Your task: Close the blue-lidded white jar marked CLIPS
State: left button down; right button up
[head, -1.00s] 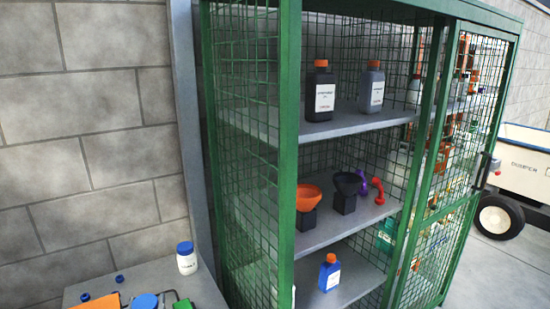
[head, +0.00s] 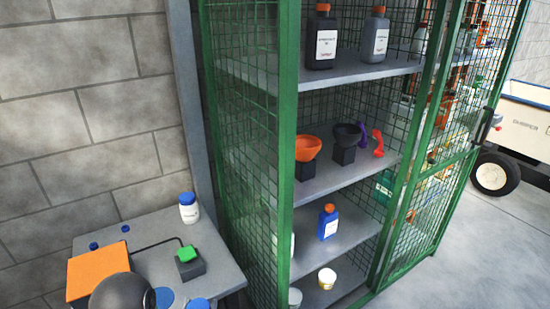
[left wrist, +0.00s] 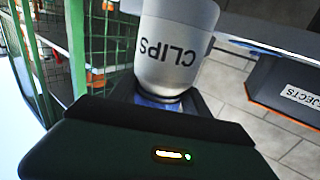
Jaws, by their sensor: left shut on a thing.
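In the left wrist view a white jar marked CLIPS (left wrist: 168,47) fills the upper middle. Blue (left wrist: 158,97) shows at its end nearest my left gripper. My left gripper (left wrist: 158,101) is shut around this blue part, with a dark jaw on either side. The jaws partly hide it, so I cannot tell how the lid sits. In the head view a blue-lidded white jar (head: 188,208) stands upright on the grey bench, its marking unreadable. My right gripper is not in view.
The bench (head: 217,262) carries an orange panel (head: 97,270), a green-topped box (head: 188,260) and flat blue discs (head: 198,303). A green mesh cage (head: 285,150) with shelves of bottles and funnels stands right of it. A REJECTS bin (left wrist: 290,90) shows at right in the wrist view.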

pick_arm(q)
notch_tip(320, 180, down, 4)
jog(key=b, duration=0.3)
jog(key=shift+r, duration=0.1)
notch_tip(320, 180, up, 14)
jog(key=p, duration=1.3)
jog(key=shift+f, duration=0.35)
jog(key=shift+w, duration=0.1)
